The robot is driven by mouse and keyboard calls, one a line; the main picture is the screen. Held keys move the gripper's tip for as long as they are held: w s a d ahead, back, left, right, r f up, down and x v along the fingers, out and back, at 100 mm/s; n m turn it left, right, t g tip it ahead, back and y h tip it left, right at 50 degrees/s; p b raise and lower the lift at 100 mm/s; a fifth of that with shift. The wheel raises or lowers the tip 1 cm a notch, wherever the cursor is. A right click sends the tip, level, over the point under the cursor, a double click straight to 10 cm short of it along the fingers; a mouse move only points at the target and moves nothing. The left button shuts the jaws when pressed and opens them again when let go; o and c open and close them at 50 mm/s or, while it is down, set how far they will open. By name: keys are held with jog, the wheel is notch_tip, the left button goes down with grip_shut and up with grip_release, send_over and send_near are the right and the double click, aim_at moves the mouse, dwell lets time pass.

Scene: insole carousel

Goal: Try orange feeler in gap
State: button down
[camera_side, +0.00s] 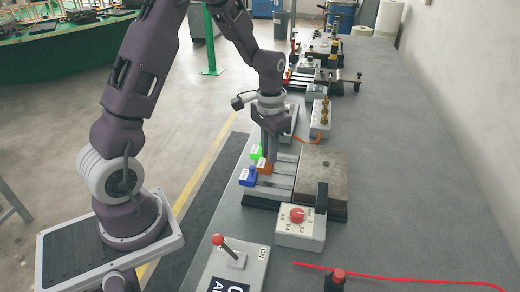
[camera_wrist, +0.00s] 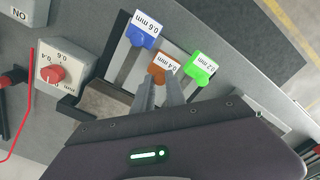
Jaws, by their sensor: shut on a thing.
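The orange feeler (camera_side: 265,169), labelled 0.4 mm in the wrist view (camera_wrist: 162,66), lies between the blue feeler (camera_side: 248,177) and the green feeler (camera_side: 256,152). The blue one (camera_wrist: 142,36) is labelled 0.6 mm and the green one (camera_wrist: 203,66) 0.2 mm. My gripper (camera_side: 269,158) points down at the orange feeler and is shut on it; the fingers show in the wrist view (camera_wrist: 160,90). The feelers' strips run toward a brown metal block (camera_side: 322,168), partly hidden by my gripper in the wrist view (camera_wrist: 105,102). The gap itself is not clearly visible.
A grey box with a red dial (camera_side: 297,215) stands just in front of the block. A lever box (camera_side: 240,262) with a red-tipped handle and a red cable (camera_side: 400,277) lie nearer the camera. More fixtures (camera_side: 320,118) stand farther along the bench.

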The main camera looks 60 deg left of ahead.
jog(key=c, duration=1.4)
grip_release()
jog(key=shift+s+a, duration=0.1)
jog(key=shift+o, duration=0.2)
notch_tip(320, 180, up, 7)
jog(key=shift+r, duration=0.1)
jog(key=s+d+r+t, duration=0.2)
jog(key=s+d+r, duration=0.45)
jog(key=r, duration=0.25)
jog(key=s+d+r+t, duration=0.1)
jog(key=s+d, duration=0.1)
jog(key=s, duration=0.5)
jog(key=s+d+r+t, duration=0.2)
jog(key=s+d, duration=0.1)
jog(key=s, duration=0.4)
jog(key=shift+s+d+t, duration=0.2)
jog(key=shift+t, duration=0.1)
